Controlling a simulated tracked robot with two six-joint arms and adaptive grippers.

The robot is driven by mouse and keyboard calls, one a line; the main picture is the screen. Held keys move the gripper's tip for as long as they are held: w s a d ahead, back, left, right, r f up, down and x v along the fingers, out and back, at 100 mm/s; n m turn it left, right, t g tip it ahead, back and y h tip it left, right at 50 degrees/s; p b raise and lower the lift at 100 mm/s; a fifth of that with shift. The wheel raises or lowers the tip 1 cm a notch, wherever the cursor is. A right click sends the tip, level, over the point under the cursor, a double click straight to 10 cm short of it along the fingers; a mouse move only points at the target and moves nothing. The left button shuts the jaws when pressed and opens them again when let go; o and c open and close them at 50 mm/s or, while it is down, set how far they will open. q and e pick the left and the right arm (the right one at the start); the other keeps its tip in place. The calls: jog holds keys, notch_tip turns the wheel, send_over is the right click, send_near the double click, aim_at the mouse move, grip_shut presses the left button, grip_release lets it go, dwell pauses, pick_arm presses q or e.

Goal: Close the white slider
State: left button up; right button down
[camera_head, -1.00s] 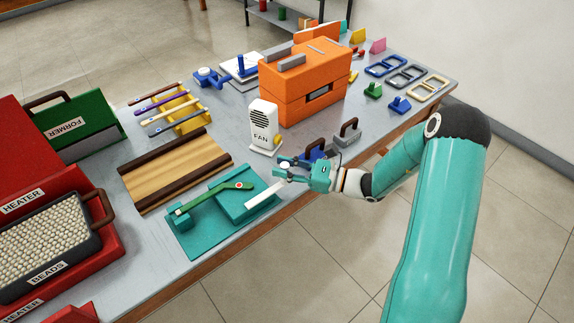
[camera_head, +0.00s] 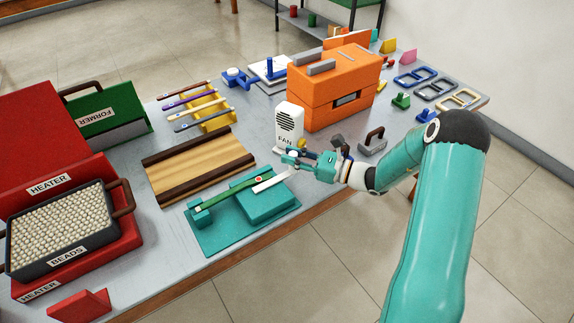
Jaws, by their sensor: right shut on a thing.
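The white slider (camera_head: 271,182) is a thin white bar over the teal fixture (camera_head: 216,235). Its near end lies beside the red dot of the green lever (camera_head: 229,194), which runs along the fixture's top. I cannot tell whether the slider touches the lever. My right gripper (camera_head: 285,160) is at the slider's far end, in front of the fan, and is shut on the slider; its fingers partly hide the grip point. My left gripper is not in view.
The white fan (camera_head: 289,123) stands just behind the gripper. The orange machine (camera_head: 330,105) is behind it, and a grey handled block (camera_head: 373,142) is to the right. A wooden board (camera_head: 200,165) lies left of the fixture. A red heater with beads (camera_head: 70,228) is far left.

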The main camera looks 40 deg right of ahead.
jog(key=shift+w+d, duration=0.1)
jog(key=shift+w, duration=0.25)
jog(key=c, duration=1)
grip_release()
jog(key=shift+s, duration=0.15)
jog(key=shift+o, duration=0.2)
jog(key=v, duration=1.2)
jog(key=shift+s+f, duration=0.1)
jog(key=shift+f, duration=0.05)
